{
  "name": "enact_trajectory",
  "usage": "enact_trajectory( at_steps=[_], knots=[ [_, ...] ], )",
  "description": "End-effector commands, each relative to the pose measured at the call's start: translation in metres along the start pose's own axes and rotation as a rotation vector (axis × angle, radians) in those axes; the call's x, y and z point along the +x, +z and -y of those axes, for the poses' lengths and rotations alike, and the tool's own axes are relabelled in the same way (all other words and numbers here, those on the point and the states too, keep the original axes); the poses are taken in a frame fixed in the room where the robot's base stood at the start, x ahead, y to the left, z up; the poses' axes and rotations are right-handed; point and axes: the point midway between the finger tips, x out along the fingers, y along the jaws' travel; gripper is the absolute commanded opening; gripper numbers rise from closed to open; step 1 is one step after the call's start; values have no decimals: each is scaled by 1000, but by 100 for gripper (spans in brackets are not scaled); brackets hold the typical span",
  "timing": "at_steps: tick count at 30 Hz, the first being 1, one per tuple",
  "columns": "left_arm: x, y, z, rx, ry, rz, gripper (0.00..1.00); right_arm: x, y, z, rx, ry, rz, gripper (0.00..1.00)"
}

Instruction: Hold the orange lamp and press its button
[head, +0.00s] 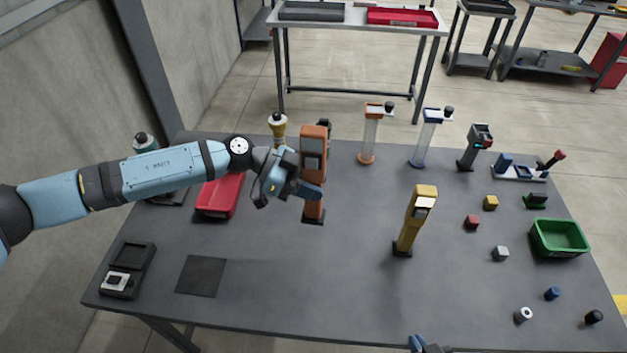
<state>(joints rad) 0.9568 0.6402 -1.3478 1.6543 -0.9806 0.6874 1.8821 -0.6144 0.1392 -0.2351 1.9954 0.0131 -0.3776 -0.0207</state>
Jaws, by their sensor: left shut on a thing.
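The orange lamp (314,142) stands upright, slightly left of the table's middle, with its dark foot (313,219) at or just above the table top. My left gripper (312,191) reaches in from the left and is shut on the lamp's lower body. Only a small tip of my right gripper (417,344) shows at the bottom edge, well away from the lamp. I cannot see whether it is open.
A yellow lamp-like post (412,220) stands right of the orange lamp. Clear posts with orange (368,134) and blue (428,137) parts stand behind. A red case (219,196) lies under my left arm. A green bin (559,238) and several small blocks are right. The front middle is clear.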

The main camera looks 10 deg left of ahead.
Motion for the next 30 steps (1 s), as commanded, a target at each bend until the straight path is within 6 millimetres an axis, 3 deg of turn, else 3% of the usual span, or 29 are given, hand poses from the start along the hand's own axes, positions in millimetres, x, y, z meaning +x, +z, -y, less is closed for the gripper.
enact_trajectory(
  at_steps=[30],
  knots=[
    [12, 28, 0, -1, 0, -1, 3, 4, 8, 0, 0, 0, 3, 0]
  ],
)
